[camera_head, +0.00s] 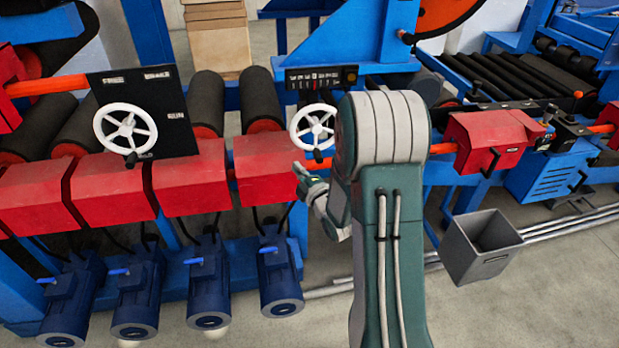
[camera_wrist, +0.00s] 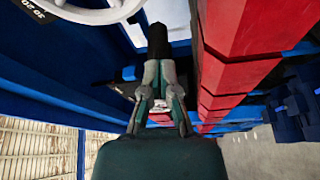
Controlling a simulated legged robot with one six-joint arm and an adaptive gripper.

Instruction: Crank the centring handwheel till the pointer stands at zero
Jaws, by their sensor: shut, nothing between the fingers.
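A white spoked handwheel (camera_head: 313,116) stands on the blue frame, with a dark crank knob (camera_head: 318,156) at its lower rim. Part of its rim (camera_wrist: 90,12) shows at the top left of the wrist view. Above it is a black scale plate (camera_head: 300,79) with white marks and a red mark near its middle; the exact pointer reading is too small to tell. My gripper (camera_head: 299,176) is just below and left of the knob. In the wrist view my gripper (camera_wrist: 161,72) is shut and empty, with a black cylindrical piece just beyond its tips; contact cannot be told.
A second white handwheel (camera_head: 103,125) sits on a black panel (camera_head: 172,90) at left. Red housings (camera_head: 195,180) line the machine below the rollers. A grey bin (camera_head: 470,262) stands on the floor at right. My arm covers the middle of the head view.

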